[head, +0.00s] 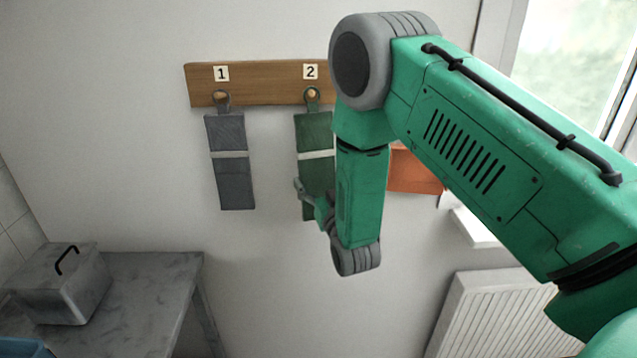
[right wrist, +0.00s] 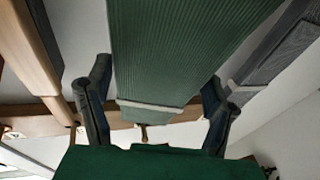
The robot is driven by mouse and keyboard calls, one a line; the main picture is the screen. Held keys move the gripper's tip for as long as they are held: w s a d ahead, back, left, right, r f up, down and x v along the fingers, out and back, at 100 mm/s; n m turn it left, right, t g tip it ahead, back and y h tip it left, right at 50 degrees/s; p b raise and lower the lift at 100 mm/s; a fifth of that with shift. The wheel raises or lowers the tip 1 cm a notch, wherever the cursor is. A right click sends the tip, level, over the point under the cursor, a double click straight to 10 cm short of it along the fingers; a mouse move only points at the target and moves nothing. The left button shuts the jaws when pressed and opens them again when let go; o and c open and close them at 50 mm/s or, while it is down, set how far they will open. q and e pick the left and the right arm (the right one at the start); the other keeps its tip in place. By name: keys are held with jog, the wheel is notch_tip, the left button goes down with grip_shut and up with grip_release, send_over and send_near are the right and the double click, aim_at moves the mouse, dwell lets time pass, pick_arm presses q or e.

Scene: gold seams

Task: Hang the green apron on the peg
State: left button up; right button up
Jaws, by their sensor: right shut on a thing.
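The green apron (head: 315,135), with a pale band across it, hangs down in front of the wall below the number 2 label. Its ring shows at the wooden peg (head: 312,94) under that label; I cannot tell for sure whether the ring is around the peg or just in front of it. My right gripper (head: 303,192) is at the apron's lower part, shut on it. In the right wrist view the green cloth (right wrist: 165,50) runs between the two fingers (right wrist: 155,105). My forearm hides part of the apron's right side. My left gripper is not in view.
A grey apron (head: 231,165) hangs on the left under label 1. An orange cloth (head: 414,172) is partly hidden behind my right arm. The wooden peg board (head: 260,84) is on the wall. A grey table (head: 150,285) with a metal box (head: 60,285) stands lower left; a radiator (head: 490,310) lower right.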

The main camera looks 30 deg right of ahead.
jog(key=o, duration=1.5)
jog(key=shift+o, duration=0.2)
jog(key=shift+a+r, duration=0.1)
jog(key=shift+s+a+f, duration=0.2)
jog(key=shift+s, duration=0.3)
jog(key=v, duration=1.1)
